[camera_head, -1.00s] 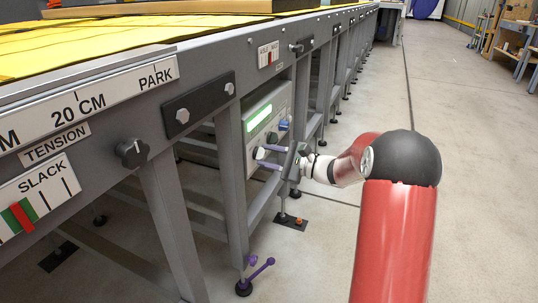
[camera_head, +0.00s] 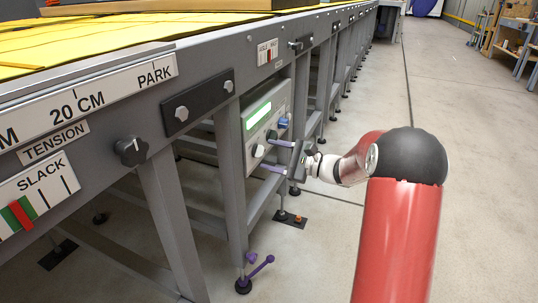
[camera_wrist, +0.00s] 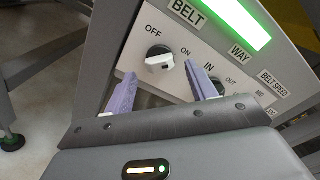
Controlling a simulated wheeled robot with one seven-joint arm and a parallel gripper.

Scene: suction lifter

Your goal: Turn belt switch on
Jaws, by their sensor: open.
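The belt switch (camera_wrist: 159,60) is a round black knob with a white grip, under the BELT label in the wrist view. OFF is printed at its upper left and ON at its right. I cannot tell for certain which mark it points to. The switch also shows in the head view (camera_head: 258,151) as a small pale knob. My gripper (camera_wrist: 160,70) is open, its two purple fingers on either side of the switch with nothing held. In the head view my gripper (camera_head: 265,154) is close to the panel; whether the fingers touch the switch is unclear.
The control panel (camera_head: 250,135) has a lit green display (camera_wrist: 233,20). The WAY switch, marked IN and OUT, lies near the right finger and is partly hidden by it. A frame leg (camera_head: 232,180) stands left of the panel. Open floor lies to the right.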

